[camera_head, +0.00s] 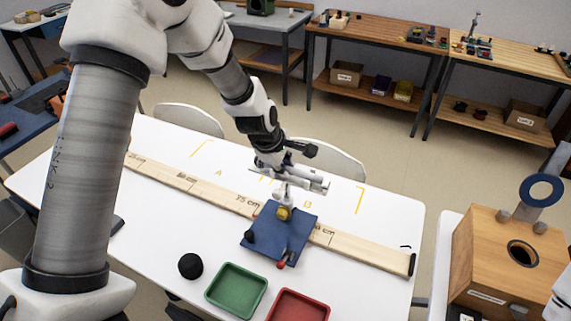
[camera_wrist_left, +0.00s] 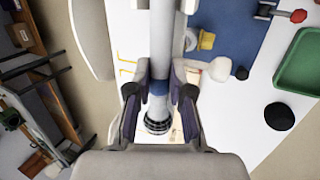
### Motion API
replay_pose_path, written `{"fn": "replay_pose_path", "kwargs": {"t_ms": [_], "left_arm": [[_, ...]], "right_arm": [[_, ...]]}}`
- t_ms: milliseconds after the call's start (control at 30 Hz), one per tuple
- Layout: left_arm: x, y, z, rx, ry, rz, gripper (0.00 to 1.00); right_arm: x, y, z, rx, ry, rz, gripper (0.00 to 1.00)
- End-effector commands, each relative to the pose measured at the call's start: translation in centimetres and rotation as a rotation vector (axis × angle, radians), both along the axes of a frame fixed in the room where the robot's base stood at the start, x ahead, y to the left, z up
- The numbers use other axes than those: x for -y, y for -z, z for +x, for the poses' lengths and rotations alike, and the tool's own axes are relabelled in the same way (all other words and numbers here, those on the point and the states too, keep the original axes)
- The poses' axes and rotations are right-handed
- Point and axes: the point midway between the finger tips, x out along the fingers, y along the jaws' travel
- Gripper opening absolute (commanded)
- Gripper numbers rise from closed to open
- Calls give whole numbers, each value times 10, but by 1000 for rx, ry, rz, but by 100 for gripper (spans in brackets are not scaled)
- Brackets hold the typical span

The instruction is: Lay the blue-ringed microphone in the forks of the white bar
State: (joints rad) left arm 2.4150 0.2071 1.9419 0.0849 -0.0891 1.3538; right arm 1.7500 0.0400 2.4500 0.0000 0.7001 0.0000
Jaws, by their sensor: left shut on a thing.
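My left gripper (camera_head: 285,169) is shut on the microphone and holds it roughly level above the blue board (camera_head: 266,238). In the left wrist view the microphone (camera_wrist_left: 160,45) runs between the two fingers (camera_wrist_left: 159,98), with its blue ring (camera_wrist_left: 158,88) at the pads and its dark mesh head toward the wrist. The white bar (camera_head: 283,194) rises from the board by a yellow knob (camera_head: 284,213), just below the gripper. The microphone and gripper overlap its top, so the forks are hard to make out, and I cannot tell whether the microphone touches them.
A wooden speaker box (camera_head: 490,255) stands at the right.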

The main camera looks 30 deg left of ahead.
Motion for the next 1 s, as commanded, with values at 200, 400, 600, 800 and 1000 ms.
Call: {"fn": "replay_pose_path", "kwargs": {"t_ms": [200,400,600,800,1000], "left_arm": [[0,0,0,1,1,0,0],[0,0,0,1,1,0,0],[0,3,0,1,1,0,0],[0,4,0,1,1,0,0],[0,4,0,1,1,0,50]], "right_arm": [[0,-2,0,0,0,0,40],[0,-1,0,0,0,0,40],[0,1,0,0,0,0,40],[0,1,0,0,0,0,40],[0,1,0,0,0,0,40]]}}
